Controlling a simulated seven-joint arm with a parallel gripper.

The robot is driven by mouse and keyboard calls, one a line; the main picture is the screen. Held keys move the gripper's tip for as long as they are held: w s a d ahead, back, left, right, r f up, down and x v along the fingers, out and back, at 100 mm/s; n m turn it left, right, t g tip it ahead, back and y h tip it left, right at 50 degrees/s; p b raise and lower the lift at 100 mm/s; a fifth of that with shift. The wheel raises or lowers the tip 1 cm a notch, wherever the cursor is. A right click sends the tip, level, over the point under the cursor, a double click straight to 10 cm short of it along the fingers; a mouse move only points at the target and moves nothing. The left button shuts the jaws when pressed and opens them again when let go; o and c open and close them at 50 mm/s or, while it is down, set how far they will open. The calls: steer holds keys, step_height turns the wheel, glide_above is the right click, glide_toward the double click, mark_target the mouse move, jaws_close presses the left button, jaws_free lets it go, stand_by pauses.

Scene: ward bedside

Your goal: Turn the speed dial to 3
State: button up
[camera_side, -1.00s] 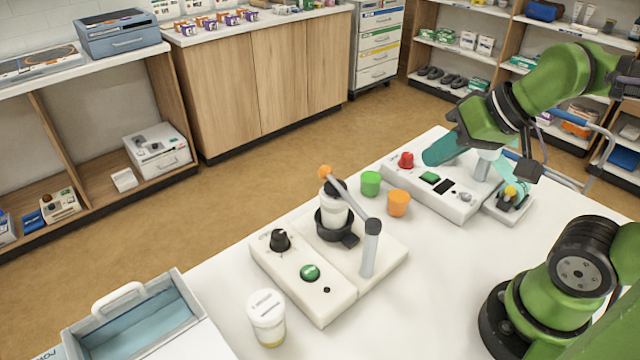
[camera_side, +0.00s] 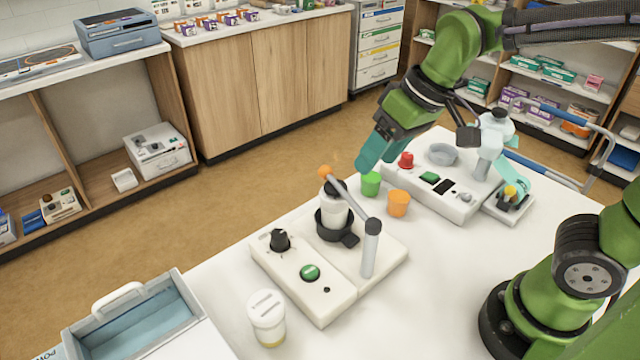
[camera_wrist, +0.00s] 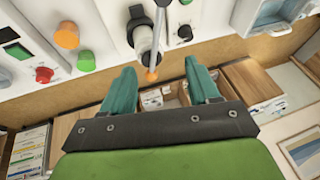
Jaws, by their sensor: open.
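The white device with the black speed dial (camera_side: 280,240) stands on the near part of the table. The dial sits at the device's left corner, above a green button (camera_side: 310,273); I cannot read its marks. A white jar (camera_side: 333,210) stands in a black holder (camera_side: 337,233) on the device, under a lever (camera_side: 350,200) with an orange knob (camera_side: 325,172). My gripper (camera_side: 378,162) is open and empty, in the air behind the green cup, apart from the dial. In the wrist view my gripper (camera_wrist: 163,85) points toward the orange knob, and the dial (camera_wrist: 185,32) shows beyond it.
A green cup (camera_side: 371,184) and an orange cup (camera_side: 398,203) stand between the two devices. The second white device (camera_side: 455,204) has a red knob (camera_side: 406,160). A lidded white jar (camera_side: 267,318) and an open box (camera_side: 140,318) are at the front left.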

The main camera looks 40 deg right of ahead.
steer(key=w+a+n+g, duration=0.2)
steer(key=w+a+n, duration=0.3)
steer(key=n+g+h, duration=0.2)
steer(key=n+h, duration=0.1)
steer(key=n, duration=1.3)
glide_above(279, 234)
steer(key=f, duration=0.1)
step_height(279, 234, down, 17)
steer(key=shift+r, duration=0.2)
steer(key=c, duration=1)
steer(key=shift+m, duration=0.3)
steer(key=shift+c, duration=0.2)
